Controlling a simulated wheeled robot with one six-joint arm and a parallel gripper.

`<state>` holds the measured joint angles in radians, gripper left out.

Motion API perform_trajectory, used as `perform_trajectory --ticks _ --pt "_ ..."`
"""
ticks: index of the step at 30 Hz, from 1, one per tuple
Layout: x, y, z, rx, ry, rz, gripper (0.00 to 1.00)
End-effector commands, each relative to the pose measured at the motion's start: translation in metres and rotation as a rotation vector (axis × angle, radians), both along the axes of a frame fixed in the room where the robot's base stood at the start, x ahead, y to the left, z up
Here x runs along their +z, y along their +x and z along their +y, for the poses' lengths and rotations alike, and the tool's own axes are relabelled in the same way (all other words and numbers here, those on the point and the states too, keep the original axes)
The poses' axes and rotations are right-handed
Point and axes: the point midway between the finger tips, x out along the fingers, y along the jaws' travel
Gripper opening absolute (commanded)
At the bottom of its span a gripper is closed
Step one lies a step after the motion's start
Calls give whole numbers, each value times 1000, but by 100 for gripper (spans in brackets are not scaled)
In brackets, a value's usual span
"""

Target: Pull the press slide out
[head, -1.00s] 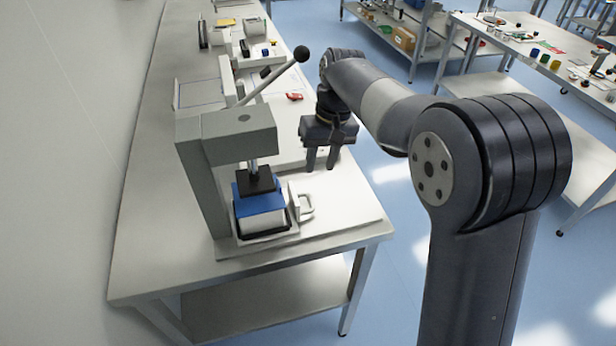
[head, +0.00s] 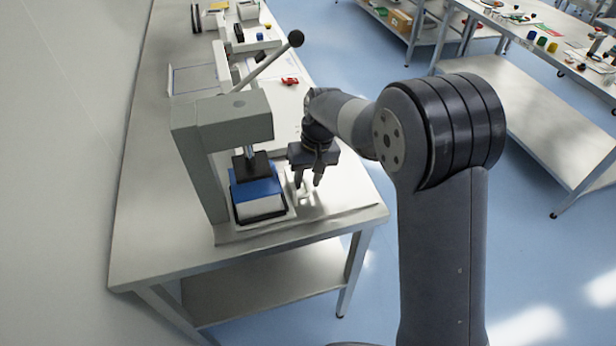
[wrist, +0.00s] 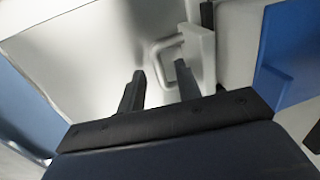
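The press (head: 215,130) is a grey frame with a long lever ending in a black ball (head: 295,38). Under its black ram (head: 251,165) sits a blue-topped white block (head: 256,188) on the press slide (head: 268,220), which is in the press. The slide's handle, a white loop on its front plate, shows in the wrist view (wrist: 165,48); in the head view my gripper partly hides it. My gripper (head: 308,184) points down at the handle. Its fingers (wrist: 162,88) are apart, with the loop just beyond the tips. I cannot tell whether they touch it.
The press stands on a light base plate (head: 340,215) near the end of a long white table (head: 145,225). A red item (head: 290,81) and other fixtures lie farther along. Another bench (head: 520,30) stands across the blue floor.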

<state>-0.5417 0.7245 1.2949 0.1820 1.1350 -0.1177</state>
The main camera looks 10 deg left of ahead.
Motion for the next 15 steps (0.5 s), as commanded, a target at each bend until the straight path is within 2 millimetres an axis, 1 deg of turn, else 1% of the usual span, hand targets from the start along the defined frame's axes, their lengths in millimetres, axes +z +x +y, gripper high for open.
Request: perform_trajectory --ticks 3,4,15 --pt "0 0 0 0 0 0 33" --pt "0 0 0 0 0 0 31" --pt "0 0 0 0 0 0 1"
